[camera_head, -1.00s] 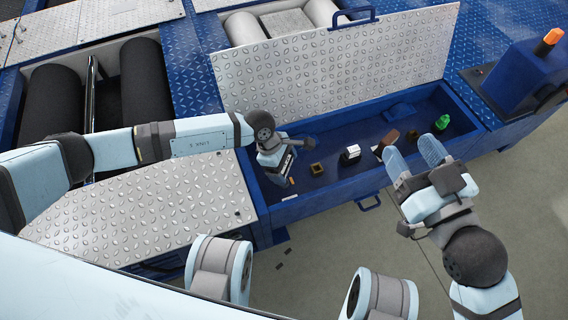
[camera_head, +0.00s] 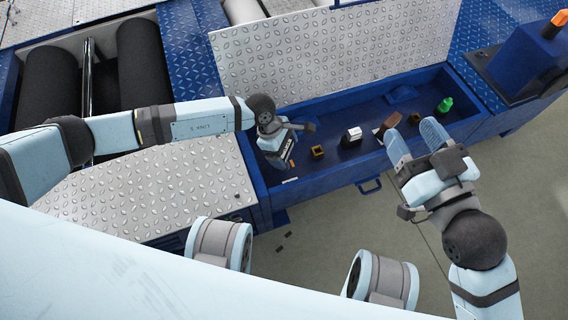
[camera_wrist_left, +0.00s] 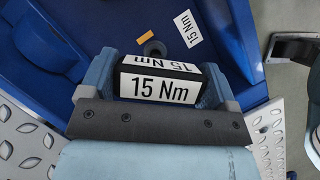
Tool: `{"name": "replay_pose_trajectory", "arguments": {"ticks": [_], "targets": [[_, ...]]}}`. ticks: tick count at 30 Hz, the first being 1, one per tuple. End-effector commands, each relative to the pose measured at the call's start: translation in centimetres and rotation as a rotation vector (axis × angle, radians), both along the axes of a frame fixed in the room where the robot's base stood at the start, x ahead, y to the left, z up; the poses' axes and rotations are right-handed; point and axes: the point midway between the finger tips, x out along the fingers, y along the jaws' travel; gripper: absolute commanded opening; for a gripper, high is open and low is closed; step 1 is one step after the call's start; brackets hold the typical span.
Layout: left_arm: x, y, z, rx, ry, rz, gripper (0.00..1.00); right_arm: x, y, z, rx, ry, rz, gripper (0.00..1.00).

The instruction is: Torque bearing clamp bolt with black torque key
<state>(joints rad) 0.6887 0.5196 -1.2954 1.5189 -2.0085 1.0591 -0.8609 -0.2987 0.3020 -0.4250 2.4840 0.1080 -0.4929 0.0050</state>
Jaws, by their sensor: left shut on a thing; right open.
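My left gripper (camera_wrist_left: 157,82) is shut on the black torque key (camera_wrist_left: 127,85), a black block with white "15 Nm" labels, in the left wrist view. In the head view this gripper (camera_head: 284,152) is over the left end of the blue trough, and the key is mostly hidden by the hand. Past the key, the left wrist view shows a dark round piece (camera_wrist_left: 154,48) on the blue floor; I cannot tell whether it is the clamp bolt. My right gripper (camera_head: 414,138) is open and empty above the trough's front right edge.
The blue trough (camera_head: 345,175) holds a brass-coloured block (camera_head: 318,151), a black-and-white block (camera_head: 353,134), a brown piece (camera_head: 389,122) and a green piece (camera_head: 445,105). An open tread-plate lid (camera_head: 330,55) stands behind. A "15 Nm" label (camera_wrist_left: 188,27) and orange block (camera_wrist_left: 145,36) lie near the key.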

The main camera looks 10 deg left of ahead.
Motion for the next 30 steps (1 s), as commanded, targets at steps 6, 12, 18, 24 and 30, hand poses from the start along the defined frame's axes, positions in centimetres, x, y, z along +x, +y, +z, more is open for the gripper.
{"name": "replay_pose_trajectory", "arguments": {"ticks": [6, 12, 18, 24, 30], "targets": [[0.13, -0.04, -0.09, 0.000, -0.001, -0.124, 0.26, -0.24, -0.32, -0.11, 0.001, -0.021, 0.000, 0.57], [0.09, -0.01, -0.01, 0.000, -0.001, -0.373, 0.26, -0.20, -0.28, -0.11, 0.001, -0.019, 0.000, 0.57], [-0.04, 0.03, -0.10, 0.000, 0.000, -0.424, 0.26, -0.22, -0.26, -0.13, 0.001, -0.019, 0.000, 0.57], [-0.02, 0.02, -0.09, 0.000, 0.000, -0.435, 0.26, -0.21, -0.27, -0.14, 0.001, -0.019, 0.000, 0.57], [0.11, 0.02, -0.02, 0.002, -0.001, -0.670, 0.26, -0.22, -0.27, -0.15, 0.001, -0.019, 0.000, 0.57]]}}
